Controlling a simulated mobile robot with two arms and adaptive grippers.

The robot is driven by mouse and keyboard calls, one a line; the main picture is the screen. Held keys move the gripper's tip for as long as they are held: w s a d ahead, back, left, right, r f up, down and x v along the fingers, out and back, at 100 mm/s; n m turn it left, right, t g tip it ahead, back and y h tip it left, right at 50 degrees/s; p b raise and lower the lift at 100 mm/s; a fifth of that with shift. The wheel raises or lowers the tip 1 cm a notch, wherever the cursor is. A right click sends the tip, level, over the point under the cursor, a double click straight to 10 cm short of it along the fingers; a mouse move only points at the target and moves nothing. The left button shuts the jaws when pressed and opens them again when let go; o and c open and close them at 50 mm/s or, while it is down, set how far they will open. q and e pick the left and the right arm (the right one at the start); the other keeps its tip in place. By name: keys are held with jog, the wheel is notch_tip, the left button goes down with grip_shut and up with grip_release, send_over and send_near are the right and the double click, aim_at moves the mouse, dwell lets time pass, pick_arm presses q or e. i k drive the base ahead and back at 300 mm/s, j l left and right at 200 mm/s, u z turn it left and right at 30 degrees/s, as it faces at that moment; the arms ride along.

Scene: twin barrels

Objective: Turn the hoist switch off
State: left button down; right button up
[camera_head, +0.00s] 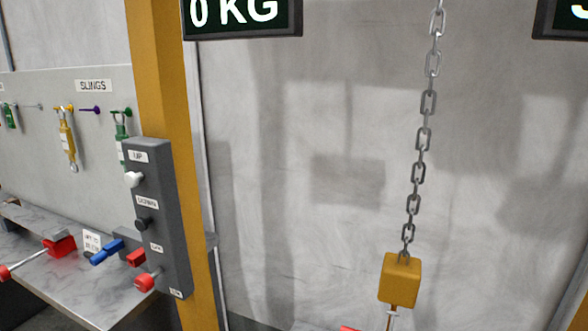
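The grey hoist control box (158,215) is mounted on the yellow post at the left. It carries a white button (134,180) below a label reading "UP" and a dark button (142,224) below a label that seems to read "DOWN". Lower down are a small label (157,248) too blurred to read and a red round knob (146,282). Another label sits at the bottom edge. I cannot tell the switch's position. Neither of my grippers is in view.
A yellow post (165,60) stands behind the control box. A marble-topped bench (95,290) at lower left holds red and blue tools (107,252). Slings hang on the panel (95,130) above. A chain (419,170) with a yellow hook block (400,278) hangs at right. A display (243,15) reads "0 KG".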

aim_at(145, 282)
jog(key=k+l+z, duration=0.1)
jog(key=z, duration=1.15)
jog(key=u, duration=2.15)
jog(key=j+u, duration=0.3)
jog(key=j, duration=0.5)
jog(key=i+j+u, duration=0.25)
jog(key=j, duration=0.5)
jog(key=k+j, duration=0.05)
jog(key=k, duration=0.05)
